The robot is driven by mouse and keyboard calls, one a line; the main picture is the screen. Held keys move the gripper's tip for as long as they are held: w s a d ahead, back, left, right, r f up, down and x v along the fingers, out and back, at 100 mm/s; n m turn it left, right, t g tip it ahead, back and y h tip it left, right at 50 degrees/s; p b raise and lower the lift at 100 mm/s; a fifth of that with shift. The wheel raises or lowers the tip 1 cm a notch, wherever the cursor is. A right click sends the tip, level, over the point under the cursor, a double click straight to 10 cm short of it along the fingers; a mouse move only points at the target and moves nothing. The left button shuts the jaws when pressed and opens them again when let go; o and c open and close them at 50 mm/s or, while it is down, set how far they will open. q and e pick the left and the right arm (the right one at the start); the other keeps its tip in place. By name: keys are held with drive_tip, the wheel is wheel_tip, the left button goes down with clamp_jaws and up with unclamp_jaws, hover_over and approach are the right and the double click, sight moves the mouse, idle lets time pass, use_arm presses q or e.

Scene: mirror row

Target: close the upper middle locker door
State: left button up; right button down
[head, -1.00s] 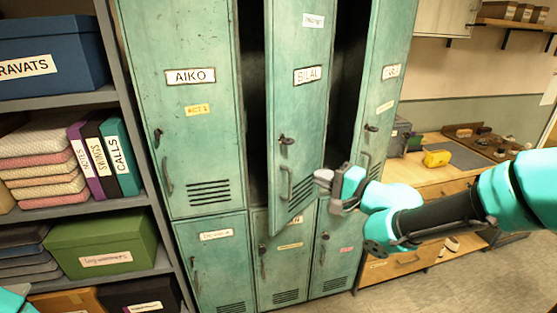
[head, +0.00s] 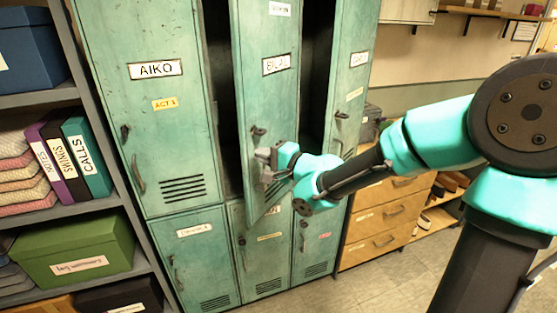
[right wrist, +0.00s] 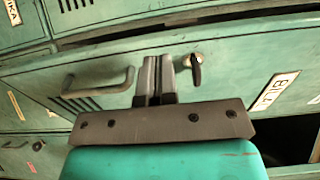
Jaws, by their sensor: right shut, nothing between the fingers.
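The upper middle locker door (head: 268,95), green and labelled BILAL, stands ajar, its left edge swung out towards me. A dark gap shows along that edge. Its latch (head: 258,132) shows in the head view; its handle is mostly hidden by my right gripper (head: 266,166). In the right wrist view the closed fingertips (right wrist: 154,62) are at the door face, between the bar handle (right wrist: 95,84) and the latch knob (right wrist: 195,64). They are empty; I cannot tell whether they touch the door. My left gripper is out of view.
The AIKO door (head: 150,115) at the left is shut. A dark gap separates the middle door from the upper right door (head: 350,90), which also looks ajar. Lower lockers (head: 203,262) are shut. A shelf with a green box (head: 78,250) stands left, drawers (head: 385,215) right.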

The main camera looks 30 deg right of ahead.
sight(244, 148)
drive_tip(key=shift+x, duration=2.1)
drive_tip(key=shift+w+a, duration=0.1)
